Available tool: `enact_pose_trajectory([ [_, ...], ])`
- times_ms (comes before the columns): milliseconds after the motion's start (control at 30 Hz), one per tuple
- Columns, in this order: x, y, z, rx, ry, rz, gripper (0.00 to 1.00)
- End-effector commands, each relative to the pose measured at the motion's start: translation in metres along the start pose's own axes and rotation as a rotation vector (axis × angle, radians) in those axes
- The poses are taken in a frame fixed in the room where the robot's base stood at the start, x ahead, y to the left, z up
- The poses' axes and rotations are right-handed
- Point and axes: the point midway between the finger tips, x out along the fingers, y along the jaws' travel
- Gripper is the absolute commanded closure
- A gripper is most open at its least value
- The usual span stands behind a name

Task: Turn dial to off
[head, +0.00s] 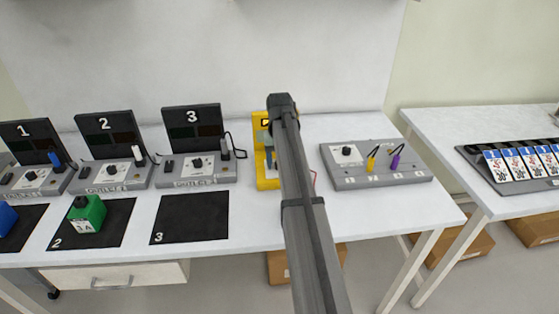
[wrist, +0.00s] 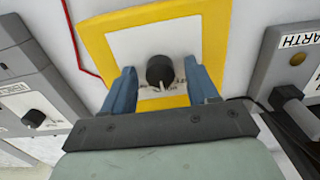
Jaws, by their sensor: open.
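The black dial (wrist: 160,70) sits on a white plate framed in yellow, the dial panel (wrist: 120,45). In the wrist view a light pointer mark shows at the dial's lower edge; the small lettering beside it is too blurred to read. My gripper (wrist: 159,68) is open, with one blue finger on each side of the dial. Gaps show between fingers and dial in this view; contact cannot be told. In the head view the yellow panel (head: 262,180) stands at the table's back, with my arm hiding its right side and the dial.
Three numbered outlet stations stand left, including station 3 (head: 193,140), with dark mats in front. A green block (head: 87,215) sits on mat 2. A grey board (head: 345,178) with a knob and plugs stands right. A red wire (wrist: 77,40) and black cable run beside the panel.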

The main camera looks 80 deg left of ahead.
Motion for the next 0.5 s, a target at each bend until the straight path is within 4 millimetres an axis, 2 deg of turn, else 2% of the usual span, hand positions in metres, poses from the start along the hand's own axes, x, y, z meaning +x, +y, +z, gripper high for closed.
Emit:
enact_pose_trajectory([
  [100, -0.0001, -0.0001, 0.0000, 0.000, 0.000, 0.000, 0.41],
  [500, -0.0002, 0.0000, 0.0000, 0.000, 0.000, 0.000, 0.79],
])
